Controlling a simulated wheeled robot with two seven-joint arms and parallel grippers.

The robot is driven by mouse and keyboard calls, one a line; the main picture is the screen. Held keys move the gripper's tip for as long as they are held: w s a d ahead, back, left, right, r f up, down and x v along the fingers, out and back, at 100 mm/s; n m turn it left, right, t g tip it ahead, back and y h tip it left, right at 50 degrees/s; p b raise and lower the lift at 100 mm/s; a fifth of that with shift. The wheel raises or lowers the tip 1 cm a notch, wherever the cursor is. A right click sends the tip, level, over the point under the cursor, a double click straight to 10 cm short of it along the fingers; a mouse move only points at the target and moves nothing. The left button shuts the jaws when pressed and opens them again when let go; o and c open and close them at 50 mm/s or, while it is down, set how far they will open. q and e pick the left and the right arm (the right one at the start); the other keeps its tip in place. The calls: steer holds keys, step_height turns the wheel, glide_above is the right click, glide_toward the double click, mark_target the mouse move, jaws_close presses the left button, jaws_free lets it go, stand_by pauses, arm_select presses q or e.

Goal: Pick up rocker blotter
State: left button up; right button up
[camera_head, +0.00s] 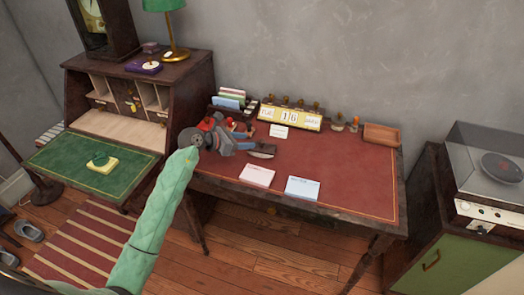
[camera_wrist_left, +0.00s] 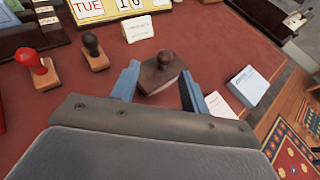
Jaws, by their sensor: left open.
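The rocker blotter, a dark wooden block with a round knob on top (camera_wrist_left: 163,74), rests on the red desk top (camera_wrist_left: 210,35) in the left wrist view. It sits ahead of and between the two blue fingers of my left gripper (camera_wrist_left: 159,80), which is open and empty. In the head view the blotter (camera_head: 264,151) lies just right of my left gripper (camera_head: 246,142), partly hidden by it. My green-sleeved left arm reaches in from below. My right gripper is not in view.
A red-handled stamp (camera_wrist_left: 38,70) and a black-handled stamp (camera_wrist_left: 93,52) stand left of the blotter. A yellow calendar (camera_head: 290,117) is behind. Pink (camera_head: 257,175) and blue (camera_head: 302,188) paper pads lie in front. The right of the desk is clear up to a wooden tray (camera_head: 382,135).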

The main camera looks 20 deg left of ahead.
mark_target(262, 139)
arm_select(q)
steer(key=shift+p+x, duration=0.3)
steer(key=shift+x, duration=0.85)
steer(key=shift+w+d, duration=0.25)
steer(key=shift+d, duration=0.15)
steer(key=shift+w+d+f+p, duration=0.25)
steer(key=shift+w+d+p, duration=0.05)
steer(key=shift+d+p, duration=0.2)
steer(key=shift+w+d+f+p, duration=0.2)
steer(key=shift+w+d+p, duration=0.2)
steer(key=shift+d, duration=0.1)
steer(key=shift+w+d+f, duration=0.2)
steer(key=shift+w+d, duration=0.1)
steer(key=shift+w+d+f, duration=0.25)
steer(key=shift+w+f, duration=0.05)
steer(key=shift+w, duration=0.05)
jaws_close()
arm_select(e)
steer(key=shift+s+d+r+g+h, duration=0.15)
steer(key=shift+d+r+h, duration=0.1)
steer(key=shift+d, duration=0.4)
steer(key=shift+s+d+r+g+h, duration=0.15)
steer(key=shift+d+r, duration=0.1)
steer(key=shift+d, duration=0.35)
